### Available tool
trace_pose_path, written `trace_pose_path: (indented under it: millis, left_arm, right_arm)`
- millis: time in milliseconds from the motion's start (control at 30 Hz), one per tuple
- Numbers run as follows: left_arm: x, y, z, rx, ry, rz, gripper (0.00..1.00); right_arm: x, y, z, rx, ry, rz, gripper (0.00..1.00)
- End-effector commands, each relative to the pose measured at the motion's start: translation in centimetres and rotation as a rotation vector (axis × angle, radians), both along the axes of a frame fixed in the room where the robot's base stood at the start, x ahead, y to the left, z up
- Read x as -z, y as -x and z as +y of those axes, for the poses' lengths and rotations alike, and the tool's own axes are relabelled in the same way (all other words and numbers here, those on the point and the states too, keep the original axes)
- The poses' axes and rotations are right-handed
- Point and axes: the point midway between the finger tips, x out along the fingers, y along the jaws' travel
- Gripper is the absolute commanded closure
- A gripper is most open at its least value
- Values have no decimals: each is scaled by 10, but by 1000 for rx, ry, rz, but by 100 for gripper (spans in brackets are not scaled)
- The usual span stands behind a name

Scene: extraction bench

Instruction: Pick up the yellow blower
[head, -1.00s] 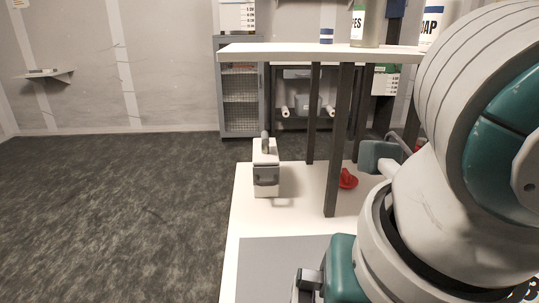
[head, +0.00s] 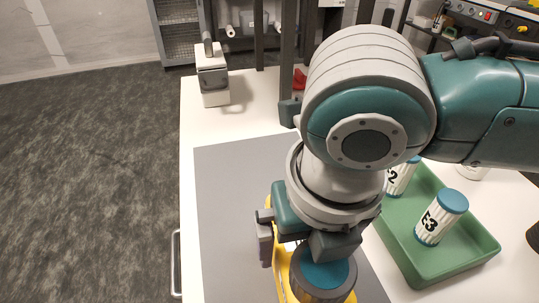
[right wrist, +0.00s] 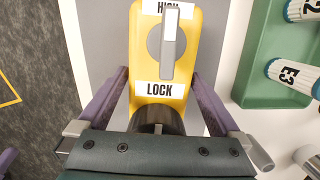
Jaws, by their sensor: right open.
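The yellow blower (right wrist: 145,70) lies below my right gripper in the right wrist view. It has a white HIGH label, a white LOCK label and a grey knob with a white lever. My right gripper (right wrist: 158,78) is open, with one finger on each side of the yellow body. I cannot tell whether the fingers touch it. In the head view the blower (head: 283,272) shows only in part under my right gripper (head: 300,238), at the bottom edge. A grey cylinder with a teal top is beside it. My left gripper is not in view.
A green tray (head: 447,268) holding white containers with teal lids, one marked E3 (head: 437,222), is to the right. A grey mat (head: 228,180) covers part of the white bench. A white box-like device (head: 213,85) and a red object (head: 299,78) are farther back.

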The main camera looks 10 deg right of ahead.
Motion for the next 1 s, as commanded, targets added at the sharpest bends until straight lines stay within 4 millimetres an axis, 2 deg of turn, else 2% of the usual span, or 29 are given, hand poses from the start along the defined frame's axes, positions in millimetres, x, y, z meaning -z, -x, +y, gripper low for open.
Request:
trace_pose_path:
  millis: [233,1000]
  left_arm:
    - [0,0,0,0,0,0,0]
    - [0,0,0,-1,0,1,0]
  right_arm:
    - [1,0,0,0,0,0,2]
    - [1,0,0,1,0,-1,89]
